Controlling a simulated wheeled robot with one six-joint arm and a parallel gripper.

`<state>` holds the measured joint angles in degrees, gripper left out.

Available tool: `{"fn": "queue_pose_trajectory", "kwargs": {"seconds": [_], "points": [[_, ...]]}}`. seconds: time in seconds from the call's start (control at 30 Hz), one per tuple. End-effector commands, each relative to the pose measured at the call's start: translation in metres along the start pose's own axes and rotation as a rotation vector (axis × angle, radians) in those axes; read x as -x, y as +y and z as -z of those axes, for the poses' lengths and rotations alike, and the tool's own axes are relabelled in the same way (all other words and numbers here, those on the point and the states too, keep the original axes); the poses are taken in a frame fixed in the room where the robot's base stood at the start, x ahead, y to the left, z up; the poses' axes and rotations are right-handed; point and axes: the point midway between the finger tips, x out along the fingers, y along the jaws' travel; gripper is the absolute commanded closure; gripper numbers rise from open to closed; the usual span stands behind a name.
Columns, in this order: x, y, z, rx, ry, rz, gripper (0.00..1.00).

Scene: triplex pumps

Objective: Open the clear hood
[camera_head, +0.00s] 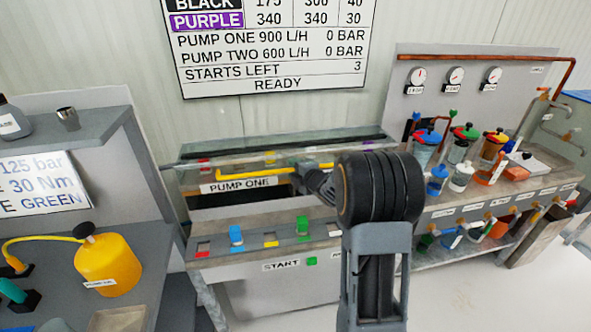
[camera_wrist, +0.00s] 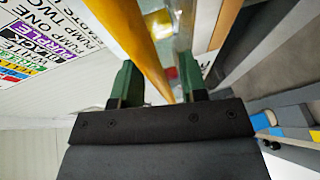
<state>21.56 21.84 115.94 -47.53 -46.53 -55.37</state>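The clear hood (camera_head: 240,158) is a see-through cover with greyish edges over the bench in the head view, and it looks lowered. A yellow handle bar (camera_head: 240,175) runs along its front, above the PUMP ONE label (camera_head: 239,185). My gripper (camera_head: 298,180) is at the right part of this bar, partly hidden behind my wrist. In the wrist view, the two green fingers of my gripper (camera_wrist: 158,82) stand apart, with the yellow bar (camera_wrist: 135,30) running between them. A gap shows beside the bar, so the fingers do not look closed on it.
Below the hood is a panel with coloured blocks and a START label (camera_head: 281,266). On the right, a bench holds several colour-topped jars (camera_head: 463,143) under gauges (camera_head: 456,76). On the left stand a shelf (camera_head: 90,128) and a yellow jug (camera_head: 107,265). A wall board (camera_head: 270,50) reads READY.

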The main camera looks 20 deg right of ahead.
Motion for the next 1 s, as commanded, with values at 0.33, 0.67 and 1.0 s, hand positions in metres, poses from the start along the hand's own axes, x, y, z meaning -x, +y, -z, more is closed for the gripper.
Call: {"fn": "queue_pose_trajectory", "kwargs": {"seconds": [0.33, 0.67, 1.0], "points": [[-0.0004, 0.0001, 0.0001, 0.000, 0.000, 0.000, 0.69], [-0.0002, 0.0001, 0.0001, 0.000, 0.000, 0.000, 1.00], [0.0003, 0.0005, -0.0020, 0.001, 0.000, 0.000, 1.00]]}}
